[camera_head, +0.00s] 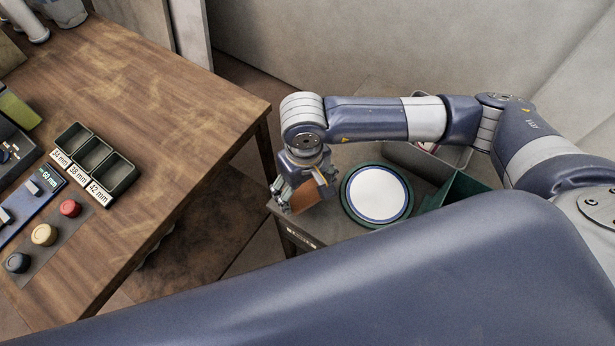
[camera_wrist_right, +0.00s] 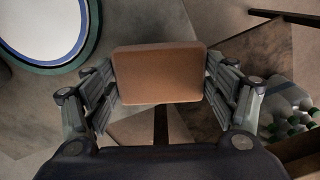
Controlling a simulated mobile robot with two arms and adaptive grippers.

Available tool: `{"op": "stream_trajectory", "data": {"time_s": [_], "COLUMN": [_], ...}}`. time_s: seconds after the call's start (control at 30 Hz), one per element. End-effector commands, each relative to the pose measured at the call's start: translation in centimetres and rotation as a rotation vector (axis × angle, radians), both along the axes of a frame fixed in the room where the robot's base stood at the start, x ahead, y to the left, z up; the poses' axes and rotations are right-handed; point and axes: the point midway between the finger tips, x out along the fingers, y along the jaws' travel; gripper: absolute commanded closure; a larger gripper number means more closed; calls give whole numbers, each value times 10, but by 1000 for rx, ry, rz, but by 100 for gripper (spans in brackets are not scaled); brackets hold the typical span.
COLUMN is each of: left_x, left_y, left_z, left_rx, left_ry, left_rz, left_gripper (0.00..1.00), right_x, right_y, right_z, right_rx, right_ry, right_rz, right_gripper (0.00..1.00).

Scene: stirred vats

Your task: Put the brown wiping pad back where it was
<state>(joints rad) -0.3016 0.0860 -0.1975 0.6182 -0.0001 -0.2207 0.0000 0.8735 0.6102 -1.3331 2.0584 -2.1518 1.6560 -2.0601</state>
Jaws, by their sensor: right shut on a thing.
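The brown wiping pad (camera_head: 304,197) is held between the fingers of my right gripper (camera_head: 298,192), over the near left corner of a small grey side table (camera_head: 322,222). In the right wrist view the pad (camera_wrist_right: 158,73) is a rounded brown block, gripped at its left and right sides by the fingers of the right gripper (camera_wrist_right: 162,88). Whether the pad touches the table is hard to tell. My left gripper does not show.
A round white plate with a blue and green rim (camera_head: 377,193) lies right of the pad. A green box (camera_head: 458,190) and a grey bin (camera_head: 425,158) stand beyond it. A wooden table (camera_head: 165,95) with labelled trays (camera_head: 95,160) is at left. Bottles (camera_wrist_right: 287,105) show low right.

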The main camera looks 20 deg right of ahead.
Motion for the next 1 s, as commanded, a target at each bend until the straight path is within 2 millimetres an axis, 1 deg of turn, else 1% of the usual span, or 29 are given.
{"op": "stream_trajectory", "data": {"time_s": [0.03, 0.1, 0.23, 0.37, 0.5, 0.57, 0.83, 1.0], "left_x": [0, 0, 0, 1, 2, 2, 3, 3], "left_y": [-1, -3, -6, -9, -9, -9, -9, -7], "left_z": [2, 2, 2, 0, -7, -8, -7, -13], "left_rx": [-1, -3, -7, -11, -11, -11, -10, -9], "left_ry": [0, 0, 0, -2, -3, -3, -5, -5], "left_rz": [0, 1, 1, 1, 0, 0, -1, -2], "left_gripper": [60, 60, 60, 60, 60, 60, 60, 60], "right_x": [10, 20, 31, 31, 31, 31, 32, 32], "right_y": [-6, -12, -17, -18, -18, -18, -18, -18], "right_z": [0, -2, -3, -11, -32, -38, -39, -43], "right_rx": [-1, -1, 1, 0, 1, 1, 1, 0], "right_ry": [1, 1, -1, 2, 3, 2, -1, -1], "right_rz": [-5, -4, -1, 1, 0, 1, 1, 1], "right_gripper": [44, 44, 44, 44, 44, 44, 44, 44]}}
